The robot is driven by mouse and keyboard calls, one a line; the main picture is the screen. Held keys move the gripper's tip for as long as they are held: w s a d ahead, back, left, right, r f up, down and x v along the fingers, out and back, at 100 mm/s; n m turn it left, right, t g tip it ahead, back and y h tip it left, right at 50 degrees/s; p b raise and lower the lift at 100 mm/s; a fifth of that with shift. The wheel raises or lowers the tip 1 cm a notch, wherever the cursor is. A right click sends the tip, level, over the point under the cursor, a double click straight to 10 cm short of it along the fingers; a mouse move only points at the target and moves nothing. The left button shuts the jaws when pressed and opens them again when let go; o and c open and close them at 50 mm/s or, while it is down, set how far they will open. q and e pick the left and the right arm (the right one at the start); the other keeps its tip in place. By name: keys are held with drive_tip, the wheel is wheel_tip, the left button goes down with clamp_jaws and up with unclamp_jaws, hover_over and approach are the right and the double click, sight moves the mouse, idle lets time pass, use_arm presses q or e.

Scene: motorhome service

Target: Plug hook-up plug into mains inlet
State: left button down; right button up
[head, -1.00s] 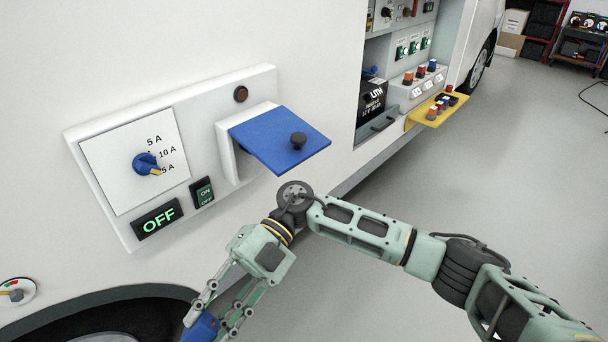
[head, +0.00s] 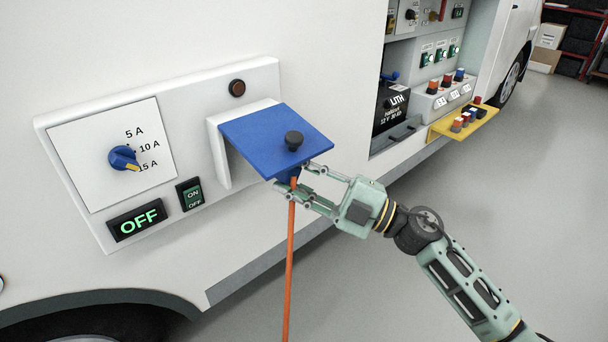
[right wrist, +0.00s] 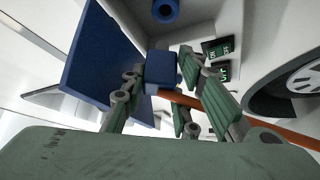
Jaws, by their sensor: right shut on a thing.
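The blue hook-up plug (head: 287,174) is between the fingers of my right gripper (head: 297,182), below the front edge of the raised blue inlet flap (head: 255,137). An orange cable (head: 290,260) hangs down from the plug. In the right wrist view, the gripper (right wrist: 162,82) is shut on the blue plug body (right wrist: 161,70). The round blue mains inlet (right wrist: 165,10) shows at the top of that view, with a visible gap between it and the plug. The flap and housing hide the inlet in the head view. My left gripper is not in view.
The white panel beside the inlet carries an amp dial (head: 124,158), a lit OFF display (head: 136,220) and an ON/OFF switch (head: 190,194). A black knob (head: 293,140) stands on the flap. A yellow shelf (head: 466,123) juts out farther right. The floor is clear.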

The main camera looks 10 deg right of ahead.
idle(0.3)
drive_tip(key=shift+d, duration=0.1)
drive_tip(key=shift+w, duration=0.1)
drive_tip(key=shift+w+a, duration=0.6)
drive_tip(key=shift+w, duration=0.2)
drive_tip(key=shift+w+a, duration=0.6)
drive_tip(key=shift+w, duration=0.15)
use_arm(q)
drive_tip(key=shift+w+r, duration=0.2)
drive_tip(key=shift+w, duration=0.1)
use_arm(e)
drive_tip(key=shift+w+a, duration=0.5)
drive_tip(key=shift+w, duration=0.15)
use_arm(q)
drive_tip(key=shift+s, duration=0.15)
